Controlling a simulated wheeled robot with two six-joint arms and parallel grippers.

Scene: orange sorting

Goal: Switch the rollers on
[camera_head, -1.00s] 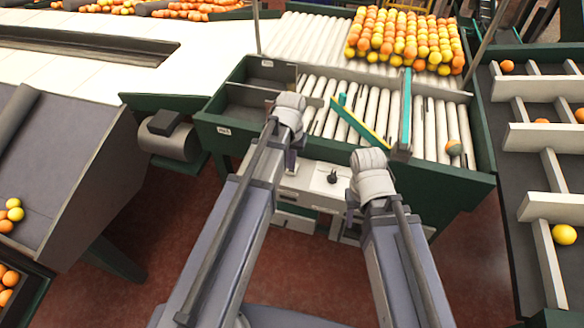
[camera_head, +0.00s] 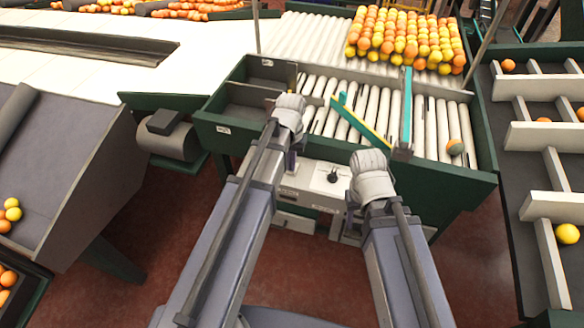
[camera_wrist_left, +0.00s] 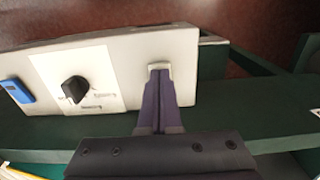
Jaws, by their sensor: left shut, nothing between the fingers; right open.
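A black rotary knob (camera_head: 332,176) sits on a pale control panel (camera_head: 306,181) on the front of the roller table. In the left wrist view, the knob (camera_wrist_left: 75,90) is on a white plate with small labels too blurred to read. My left gripper (camera_wrist_left: 159,72) is shut and empty, its tips over the bare panel to the right of the knob in that view, apart from it. In the head view, my left gripper (camera_head: 292,160) is left of the knob. My right gripper (camera_head: 352,218) is right of the knob, its fingers largely hidden by the wrist. The white rollers (camera_head: 430,138) lie behind the panel.
A blue device (camera_wrist_left: 17,91) is on the panel beyond the knob. A green frame (camera_head: 440,172) borders the rollers. One orange (camera_head: 454,147) rests on the rollers, and piled fruit (camera_head: 405,40) lies behind. A divided chute (camera_head: 553,137) stands at right, a motor (camera_head: 172,141) at left.

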